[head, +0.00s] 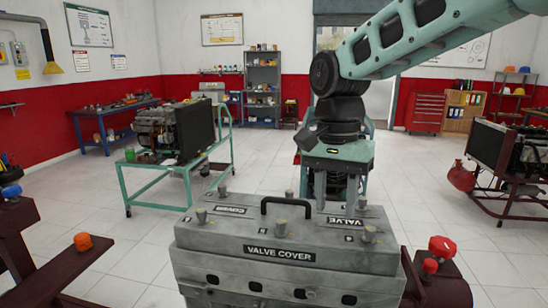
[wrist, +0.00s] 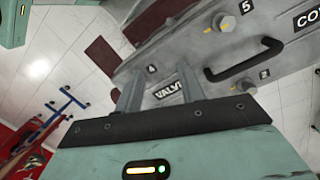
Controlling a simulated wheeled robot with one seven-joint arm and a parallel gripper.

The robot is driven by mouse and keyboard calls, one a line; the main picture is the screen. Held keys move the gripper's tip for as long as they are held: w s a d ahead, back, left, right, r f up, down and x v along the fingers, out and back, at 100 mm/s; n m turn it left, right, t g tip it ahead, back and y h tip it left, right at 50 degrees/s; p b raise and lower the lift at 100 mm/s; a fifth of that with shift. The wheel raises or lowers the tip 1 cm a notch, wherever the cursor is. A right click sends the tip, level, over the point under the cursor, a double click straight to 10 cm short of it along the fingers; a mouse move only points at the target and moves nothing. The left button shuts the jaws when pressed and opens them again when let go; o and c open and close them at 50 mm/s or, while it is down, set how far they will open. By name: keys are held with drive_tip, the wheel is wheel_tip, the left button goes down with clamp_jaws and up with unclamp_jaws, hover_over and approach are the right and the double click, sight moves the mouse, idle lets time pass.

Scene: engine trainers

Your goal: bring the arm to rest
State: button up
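My gripper (head: 335,200) points down over the back right part of the grey valve cover (head: 290,254). Its two fingers are apart with nothing between them; the wrist view shows the same open gap (wrist: 158,85). The fingertips look close to the cover's top, but I cannot tell whether they touch it. The cover sits on the engine in front of me, with a black handle (head: 287,203) and several bolts (head: 202,215) on top. The wrist view also shows the handle (wrist: 235,62) and a numbered bolt (wrist: 228,24), clear of the fingers.
Dark red stand parts with an orange knob (head: 83,241) and a red knob (head: 441,247) flank the engine. A green cart (head: 155,182) with another engine stands behind left, and a dark red engine stand (head: 500,192) at right. Tiled floor is free between them.

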drive_tip(key=s+d+f+n, duration=0.1)
drive_tip(key=s+f+n, duration=0.3)
drive_tip(key=s, duration=0.3)
drive_tip(key=s+d+f+n+b, duration=0.1)
drive_tip(key=s+f+n, duration=0.3)
drive_tip(key=s, duration=0.4)
drive_tip(key=s+d+f+n+t, duration=0.1)
drive_tip(key=s+f+n, duration=0.3)
drive_tip(key=s+n, duration=0.2)
drive_tip(key=shift+s+f+n+y+b, duration=0.15)
drive_tip(key=shift+s+n+y+b, duration=0.2)
drive_tip(key=shift+s, duration=0.45)
